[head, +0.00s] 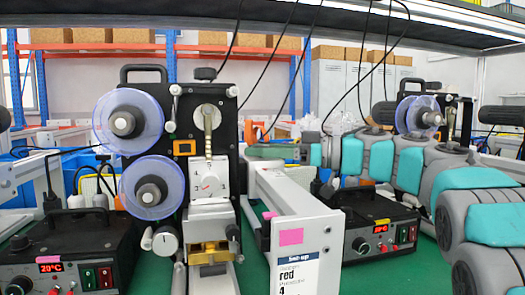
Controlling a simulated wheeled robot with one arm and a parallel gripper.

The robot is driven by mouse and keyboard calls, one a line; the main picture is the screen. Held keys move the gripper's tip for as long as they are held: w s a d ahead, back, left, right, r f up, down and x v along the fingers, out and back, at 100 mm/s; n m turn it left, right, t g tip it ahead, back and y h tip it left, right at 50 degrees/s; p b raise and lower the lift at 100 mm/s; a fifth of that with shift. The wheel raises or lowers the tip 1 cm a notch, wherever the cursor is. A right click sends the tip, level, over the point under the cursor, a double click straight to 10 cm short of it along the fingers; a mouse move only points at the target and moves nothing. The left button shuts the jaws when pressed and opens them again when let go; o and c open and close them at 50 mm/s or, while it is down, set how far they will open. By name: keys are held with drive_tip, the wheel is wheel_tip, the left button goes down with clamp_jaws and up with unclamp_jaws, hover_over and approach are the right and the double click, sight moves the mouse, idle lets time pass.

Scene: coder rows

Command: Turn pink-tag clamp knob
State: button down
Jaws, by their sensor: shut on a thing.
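The near coder (208,135) stands left of centre, with two clear blue-rimmed reels and a white dial. A pink tag (291,237) is on the white panel (318,222) in front of it, and a smaller pink tag (269,215) sits on the rail beside it. My arm, grey with teal pads, reaches in from the right behind the panel. My gripper (252,150) is at the right side of the near coder, level with the dial's upper part. It is shut at the clamp knob there. The fingertips and most of that knob are too small and hidden to make out.
Black control boxes with red displays stand at the left (70,250) and right (372,232) on the green bench. A second coder (425,115) stands behind my arm at the right. Black cables hang from above. The white panel stands close in front of my gripper.

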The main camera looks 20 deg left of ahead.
drive_tip(key=m+t, duration=0.3)
drive_tip(key=t, duration=0.1)
drive_tip(key=shift+s+t, duration=0.15)
drive_tip(key=shift+t, duration=0.25)
drive_tip(key=shift+m+t+h, duration=1)
drive_tip(key=shift+m+t, duration=0.5)
drive_tip(key=shift+t, duration=0.7)
drive_tip(key=shift+m+t, duration=0.3)
drive_tip(key=shift+t, duration=0.1)
drive_tip(key=shift+c, duration=1.9)
unclamp_jaws()
drive_tip(key=shift+g, duration=0.3)
